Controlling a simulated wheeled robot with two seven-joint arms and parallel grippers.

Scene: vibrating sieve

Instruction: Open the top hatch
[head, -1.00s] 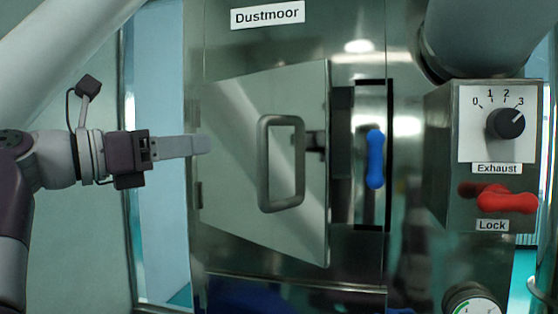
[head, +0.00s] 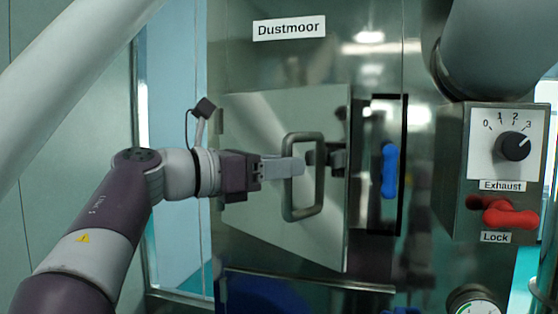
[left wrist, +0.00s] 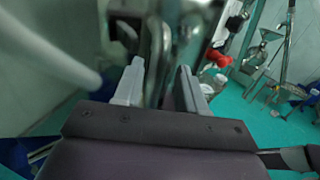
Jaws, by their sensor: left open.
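The hatch door (head: 255,125) on the steel machine front stands ajar in the head view. It is hinged at its left, and its right edge swings out toward me. A grey loop handle (head: 288,198) is on the door. A blue latch handle (head: 390,172) is on the frame right of the door. My left gripper (head: 298,166) is open, its fingertips at the handle's loop. In the left wrist view, the open jaws (left wrist: 160,85) have a blurred shiny metal edge between or beyond them. I cannot tell whether they touch the handle. My right gripper is not in view.
Right of the hatch is a control box with an Exhaust knob (head: 515,146) pointing near 3 and a red Lock handle (head: 510,217). A thick grey pipe (head: 495,45) is above it. A gauge (head: 474,304) is below.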

